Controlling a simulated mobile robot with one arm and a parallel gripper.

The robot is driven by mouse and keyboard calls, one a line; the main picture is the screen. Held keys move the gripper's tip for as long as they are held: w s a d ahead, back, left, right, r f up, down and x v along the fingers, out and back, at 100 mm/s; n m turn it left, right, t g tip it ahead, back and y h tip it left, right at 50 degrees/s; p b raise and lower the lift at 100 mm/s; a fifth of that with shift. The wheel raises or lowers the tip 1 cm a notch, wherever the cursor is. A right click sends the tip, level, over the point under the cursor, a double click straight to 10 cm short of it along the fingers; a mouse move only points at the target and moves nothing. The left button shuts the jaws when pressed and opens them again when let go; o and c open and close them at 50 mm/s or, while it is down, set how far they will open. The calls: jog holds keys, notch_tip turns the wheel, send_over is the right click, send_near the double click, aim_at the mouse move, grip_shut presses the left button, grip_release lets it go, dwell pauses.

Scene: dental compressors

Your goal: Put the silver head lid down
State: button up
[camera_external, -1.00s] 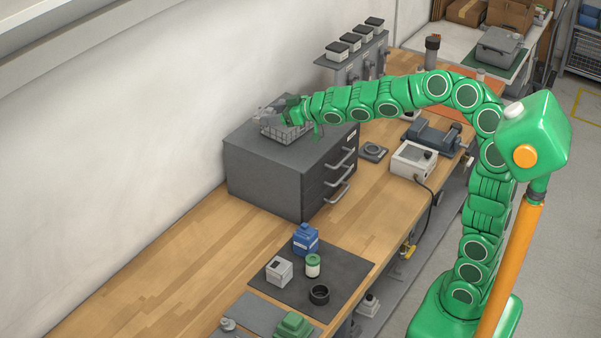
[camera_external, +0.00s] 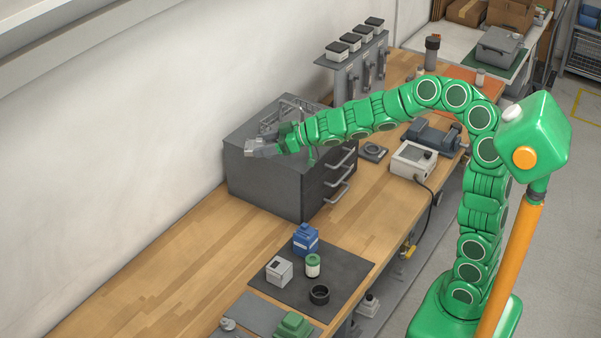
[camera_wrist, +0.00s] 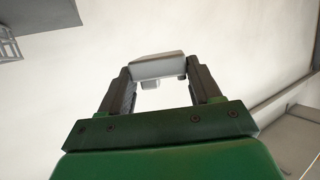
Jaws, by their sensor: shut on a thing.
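The silver head lid (camera_wrist: 157,67) is a light grey, block-like piece between my fingertips in the wrist view, with small stubs on its underside. In the external view the lid (camera_external: 250,149) shows small at the end of my arm. My gripper (camera_external: 264,147) is shut on it and holds it in front of the wall, over the left front part of the grey drawer cabinet (camera_external: 262,180). I cannot tell its exact height above the cabinet top. In the wrist view my gripper (camera_wrist: 160,76) grips the lid by its two ends.
A wire basket (camera_external: 292,107) stands on the back of the cabinet top, partly behind my arm. A dark mat (camera_external: 340,276) on the bench holds a blue container (camera_external: 306,240), a white box (camera_external: 279,271), a green-capped jar (camera_external: 313,266) and a black ring (camera_external: 319,294). Bare bench lies left of the mat.

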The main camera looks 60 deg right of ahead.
jog(key=shift+s+a+f+n+y, duration=0.2)
jog(key=shift+a+f+n+y, duration=0.15)
jog(key=shift+f, duration=0.2)
jog(key=s+a+f+n+g+y, duration=0.4)
jog(key=s+a+f, duration=0.3)
jog(key=a+f, duration=0.2)
jog(key=n+g+y, duration=0.2)
jog(key=n+g, duration=0.1)
send_over(283, 263)
jog(key=shift+h, duration=0.25)
notch_tip(283, 263, down, 4)
jog(key=shift+d+f, duration=0.1)
jog(key=shift+f, duration=4.75)
jog(key=shift+f, duration=0.25)
jog(key=o, duration=1.5)
